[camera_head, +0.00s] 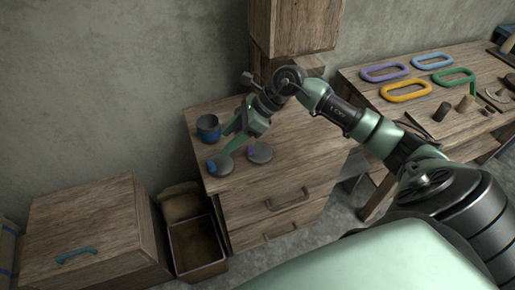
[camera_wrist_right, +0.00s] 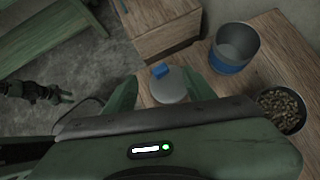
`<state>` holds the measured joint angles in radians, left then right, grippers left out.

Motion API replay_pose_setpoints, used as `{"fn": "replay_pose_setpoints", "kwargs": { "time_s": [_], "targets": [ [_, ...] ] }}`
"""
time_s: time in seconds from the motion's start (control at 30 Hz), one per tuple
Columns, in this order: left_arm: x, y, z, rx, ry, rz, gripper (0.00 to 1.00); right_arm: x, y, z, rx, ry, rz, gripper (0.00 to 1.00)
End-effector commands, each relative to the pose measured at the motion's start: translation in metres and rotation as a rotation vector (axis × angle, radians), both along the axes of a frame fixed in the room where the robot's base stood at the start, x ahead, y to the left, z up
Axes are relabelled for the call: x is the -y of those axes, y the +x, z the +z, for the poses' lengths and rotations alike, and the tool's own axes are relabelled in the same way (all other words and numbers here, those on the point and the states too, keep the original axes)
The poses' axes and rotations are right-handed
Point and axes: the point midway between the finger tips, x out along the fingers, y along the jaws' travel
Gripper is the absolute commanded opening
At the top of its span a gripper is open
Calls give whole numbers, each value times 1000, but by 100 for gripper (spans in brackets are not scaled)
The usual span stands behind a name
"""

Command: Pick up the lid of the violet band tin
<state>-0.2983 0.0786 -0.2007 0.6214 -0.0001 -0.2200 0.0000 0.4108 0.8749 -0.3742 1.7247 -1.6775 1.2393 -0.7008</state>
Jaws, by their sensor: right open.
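A grey round lid with a small violet part on it (camera_head: 260,153) lies on the drawer cabinet top, near its front edge. To its left lies a similar grey lid with a blue knob (camera_head: 218,166). My right gripper (camera_head: 227,139) is open and empty above the cabinet, nearer the blue-knob lid. In the wrist view that lid (camera_wrist_right: 168,88) shows between the open fingers (camera_wrist_right: 160,92); the violet lid is not visible there. A blue-banded tin (camera_head: 208,128) stands open behind. Something like my left gripper (camera_wrist_right: 62,96) shows small and dark in the wrist view.
An open round container of brown pellets (camera_wrist_right: 281,108) stands on the cabinet; its band cannot be made out. A wooden chest (camera_head: 85,225) and an open box (camera_head: 198,245) are at left. A bench (camera_head: 430,110) at right holds coloured rings and spools.

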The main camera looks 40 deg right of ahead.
Motion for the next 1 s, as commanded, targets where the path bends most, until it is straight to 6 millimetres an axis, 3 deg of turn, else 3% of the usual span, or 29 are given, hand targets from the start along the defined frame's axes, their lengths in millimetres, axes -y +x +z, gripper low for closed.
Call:
{"fn": "replay_pose_setpoints", "kwargs": {
  "time_s": [0.03,0.1,0.23,0.57,0.83,1.0],
  "targets": [
    [0,0,0,-1,0,0,36,28,-1,-4,-23,-104,16,55],
    [-1,-1,0,-1,1,0,36,59,-6,-9,-59,-216,35,55],
    [-1,-1,-2,-2,1,0,36,88,-13,-14,-104,-318,50,55],
    [-2,-3,-18,-3,3,0,36,83,-8,-45,-111,-326,51,55],
    [-2,-3,-39,-4,3,1,36,78,0,-84,-110,-322,52,55],
    [-2,-3,-41,-4,3,1,36,75,2,-89,-109,-325,50,55]
  ]
}}
